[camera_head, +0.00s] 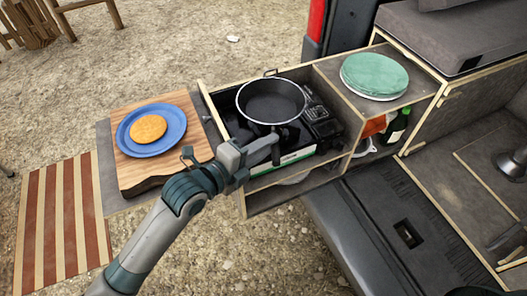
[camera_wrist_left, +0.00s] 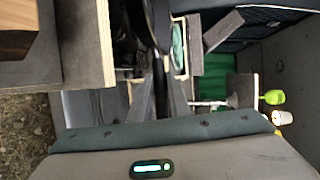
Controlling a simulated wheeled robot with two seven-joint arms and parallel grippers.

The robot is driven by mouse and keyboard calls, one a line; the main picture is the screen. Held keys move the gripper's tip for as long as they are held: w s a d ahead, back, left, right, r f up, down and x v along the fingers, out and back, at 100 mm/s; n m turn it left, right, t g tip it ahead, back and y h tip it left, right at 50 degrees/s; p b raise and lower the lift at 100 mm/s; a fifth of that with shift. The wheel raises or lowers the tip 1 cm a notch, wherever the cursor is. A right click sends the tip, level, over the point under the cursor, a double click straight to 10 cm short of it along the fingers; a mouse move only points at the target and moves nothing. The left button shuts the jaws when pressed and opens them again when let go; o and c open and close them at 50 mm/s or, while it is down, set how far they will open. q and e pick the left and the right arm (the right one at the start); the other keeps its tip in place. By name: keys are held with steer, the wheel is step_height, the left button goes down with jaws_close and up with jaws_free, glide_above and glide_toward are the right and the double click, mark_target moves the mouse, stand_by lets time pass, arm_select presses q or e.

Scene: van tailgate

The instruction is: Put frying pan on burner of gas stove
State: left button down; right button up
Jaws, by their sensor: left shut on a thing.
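The black frying pan (camera_head: 272,100) is level over the left part of the gas stove (camera_head: 322,122) in the head view. It hides most of the burner, and I cannot tell whether its base touches the burner. My left gripper (camera_head: 262,150) is at the near side of the pan, shut on its handle, which the fingers mostly hide. In the left wrist view, the dark edge of the pan (camera_wrist_left: 148,22) shows beyond the fingers (camera_wrist_left: 166,104). My right gripper is not in view.
A blue plate (camera_head: 130,137) with a round orange-brown food (camera_head: 148,128) is on a wooden board (camera_head: 190,118) to the left. A green-topped round stack (camera_head: 374,74) is on the cabinet to the right. A bottle (camera_head: 397,125) stands in the compartment below it.

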arm_select(q)
steer(key=shift+w+a+f, duration=0.15)
steer(key=shift+w+a, duration=0.1)
steer(key=shift+a, duration=0.1)
steer(key=shift+f, duration=0.1)
step_height(320, 180, down, 4)
steer(key=shift+r+p, duration=0.1)
steer(key=shift+p, duration=0.5)
steer(key=c, duration=1.7)
jaws_free()
steer(key=shift+o, duration=0.2)
